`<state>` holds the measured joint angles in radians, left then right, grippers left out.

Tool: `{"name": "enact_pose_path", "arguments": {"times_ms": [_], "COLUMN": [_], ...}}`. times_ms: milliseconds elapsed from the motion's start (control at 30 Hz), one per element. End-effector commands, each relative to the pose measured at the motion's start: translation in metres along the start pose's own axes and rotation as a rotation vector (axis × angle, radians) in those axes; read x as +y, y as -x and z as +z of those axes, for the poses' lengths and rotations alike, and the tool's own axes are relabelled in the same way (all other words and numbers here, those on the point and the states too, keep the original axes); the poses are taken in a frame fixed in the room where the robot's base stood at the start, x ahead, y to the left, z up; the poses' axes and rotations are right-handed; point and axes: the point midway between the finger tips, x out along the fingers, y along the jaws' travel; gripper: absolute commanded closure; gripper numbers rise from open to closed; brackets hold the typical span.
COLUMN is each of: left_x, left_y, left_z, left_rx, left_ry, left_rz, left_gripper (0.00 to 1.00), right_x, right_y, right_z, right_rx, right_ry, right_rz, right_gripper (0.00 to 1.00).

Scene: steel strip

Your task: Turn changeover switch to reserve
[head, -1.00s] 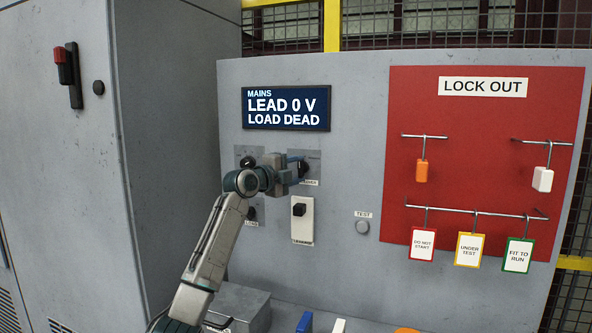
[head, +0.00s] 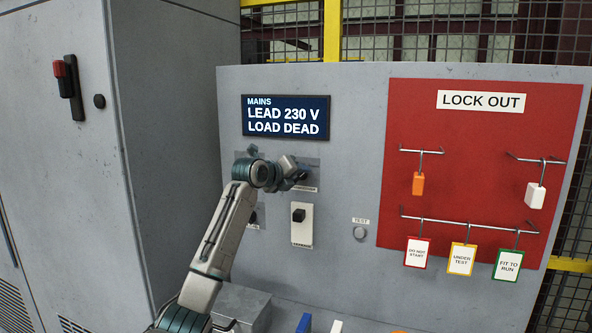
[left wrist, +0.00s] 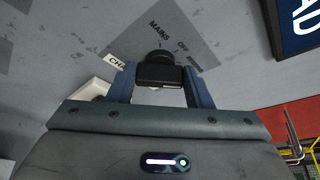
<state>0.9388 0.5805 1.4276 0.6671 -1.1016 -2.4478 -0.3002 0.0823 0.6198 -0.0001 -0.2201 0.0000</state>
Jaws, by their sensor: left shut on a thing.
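The changeover switch's black knob (left wrist: 158,72) sits on a grey plate (left wrist: 188,35) in the left wrist view. A label beginning "CHA" (left wrist: 116,61) is partly covered by a finger. My left gripper (left wrist: 159,82) has its blue fingers on both sides of the knob and is shut on it. In the head view my left gripper (head: 301,173) is at the panel and mostly hides the switch. The knob's exact setting cannot be told. The display (head: 286,117) reads MAINS, LEAD 230 V, LOAD DEAD. My right gripper is not in view.
A white plate with a black switch (head: 301,222) is just below my gripper. A round TEST button (head: 360,232) is to its right. The red LOCK OUT board (head: 480,120) holds tags and padlocks on hooks. A grey cabinet (head: 60,160) stands at the left.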

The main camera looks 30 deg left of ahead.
Motion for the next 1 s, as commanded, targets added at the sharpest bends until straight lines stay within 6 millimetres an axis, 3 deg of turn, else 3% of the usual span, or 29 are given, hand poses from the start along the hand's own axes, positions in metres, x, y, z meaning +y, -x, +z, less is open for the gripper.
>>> {"name": "enact_pose_path", "arguments": {"times_ms": [233,767,800,867,1000], "left_x": [-0.0012,-0.0004,-0.0004,-0.0004,-0.0005], "left_y": [0.0001,-0.0002,-0.0002,-0.0002,-0.0001], "left_z": [0.0003,-0.0004,-0.0004,-0.0003,-0.0002], "left_rx": [0.000,0.000,0.000,0.000,0.000], "left_ry": [-0.071,-0.090,-0.090,-0.090,-0.089], "left_rz": [0.030,0.037,0.037,0.037,0.037], "left_gripper": [0.77,0.77,0.47,0.35,0.33], "right_x": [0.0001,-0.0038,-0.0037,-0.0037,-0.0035], "right_y": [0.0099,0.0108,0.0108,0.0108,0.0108], "right_z": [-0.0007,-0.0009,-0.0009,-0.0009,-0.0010], "right_rx": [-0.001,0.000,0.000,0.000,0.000], "right_ry": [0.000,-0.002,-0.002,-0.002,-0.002], "right_rz": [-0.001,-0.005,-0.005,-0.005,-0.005], "right_gripper": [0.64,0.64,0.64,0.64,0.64]}}
